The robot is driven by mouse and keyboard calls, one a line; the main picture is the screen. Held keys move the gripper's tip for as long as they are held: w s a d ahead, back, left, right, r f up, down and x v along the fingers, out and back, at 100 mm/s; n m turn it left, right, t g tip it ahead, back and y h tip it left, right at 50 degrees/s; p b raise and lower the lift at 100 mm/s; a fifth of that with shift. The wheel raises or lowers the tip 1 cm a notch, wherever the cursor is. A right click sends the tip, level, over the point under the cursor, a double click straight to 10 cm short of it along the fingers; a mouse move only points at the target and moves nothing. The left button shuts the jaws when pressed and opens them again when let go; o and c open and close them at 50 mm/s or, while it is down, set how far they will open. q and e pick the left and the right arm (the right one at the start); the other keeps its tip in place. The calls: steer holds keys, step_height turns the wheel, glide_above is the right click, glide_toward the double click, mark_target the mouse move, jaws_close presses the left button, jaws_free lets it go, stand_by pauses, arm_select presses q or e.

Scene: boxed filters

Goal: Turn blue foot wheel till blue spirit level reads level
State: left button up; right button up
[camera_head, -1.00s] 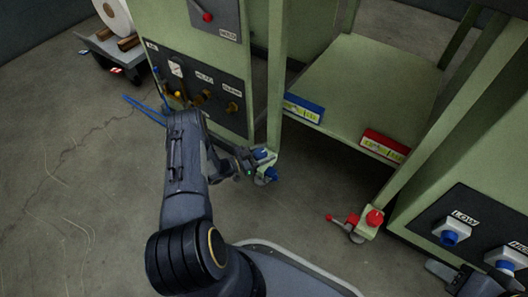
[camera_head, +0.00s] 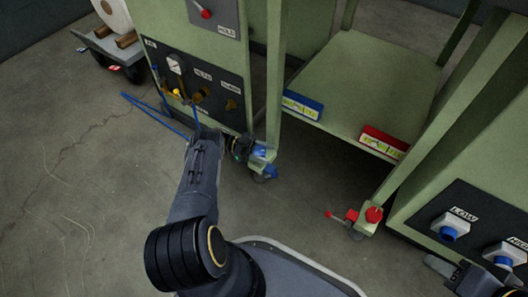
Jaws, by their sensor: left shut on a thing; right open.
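The blue spirit level (camera_head: 302,106) is on the front edge of the green shelf, with a yellow-green vial; its bubble is too small to read. The blue foot wheel (camera_head: 259,153) is at the bottom of the green frame's near leg, partly hidden by my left gripper. A lower blue part (camera_head: 270,171) of the foot shows below it. My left gripper (camera_head: 249,150) is shut on the blue foot wheel, reaching it from the left; its fingertips are hard to make out. My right gripper (camera_head: 440,265) is partly in view at the bottom right, open and empty.
A red spirit level (camera_head: 384,142) and red foot wheel (camera_head: 374,214) with a red lever (camera_head: 338,215) are to the right. A gauge panel (camera_head: 205,90) with a blue hose (camera_head: 155,114) stands behind my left arm. Blue buttons (camera_head: 448,233) are at right.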

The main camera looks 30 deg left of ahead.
arm_select(q)
steer(key=shift+m+g, duration=0.3)
steer(key=shift+g, duration=0.3)
steer(key=o, duration=1)
